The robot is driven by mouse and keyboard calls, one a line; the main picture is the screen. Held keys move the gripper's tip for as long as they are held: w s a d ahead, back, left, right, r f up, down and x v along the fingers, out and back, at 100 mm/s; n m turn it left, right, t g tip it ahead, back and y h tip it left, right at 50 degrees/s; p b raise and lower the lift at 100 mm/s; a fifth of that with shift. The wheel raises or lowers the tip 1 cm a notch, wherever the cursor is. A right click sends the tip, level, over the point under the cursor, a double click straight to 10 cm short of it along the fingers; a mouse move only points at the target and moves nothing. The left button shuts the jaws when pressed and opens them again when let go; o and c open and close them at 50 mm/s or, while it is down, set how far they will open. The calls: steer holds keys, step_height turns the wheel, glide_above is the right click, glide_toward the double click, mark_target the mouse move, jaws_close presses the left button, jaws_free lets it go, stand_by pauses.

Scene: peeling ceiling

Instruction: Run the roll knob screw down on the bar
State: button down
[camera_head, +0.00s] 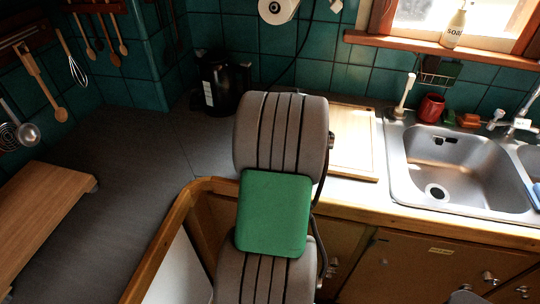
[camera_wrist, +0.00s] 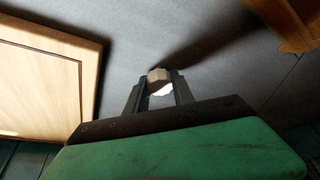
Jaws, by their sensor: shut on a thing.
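In the wrist view, my gripper (camera_wrist: 157,88) is shut on a small, faceted, tan-grey piece, which looks like the roll knob screw (camera_wrist: 158,75), at its fingertips. A bright white patch shows between the fingers just below it; I cannot tell what it is. In the head view my arm with its green panel fills the middle and hides my gripper and the knob. I cannot make out the bar or the thread in either view. A white roll (camera_head: 278,9) shows at the top of the head view, against the teal tiles.
A pale wooden board (camera_head: 355,142) lies on the counter left of the steel sink (camera_head: 458,160). A black appliance (camera_head: 216,84) stands at the back. A red mug (camera_head: 431,107) is behind the sink. The grey counter (camera_head: 125,175) at left is mostly clear.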

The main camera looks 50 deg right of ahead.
steer(key=shift+r+p, duration=1.15)
steer(key=shift+r, duration=1)
steer(key=shift+r+p, duration=1.5)
steer(key=shift+r, duration=1.05)
steer(key=shift+f, duration=0.15)
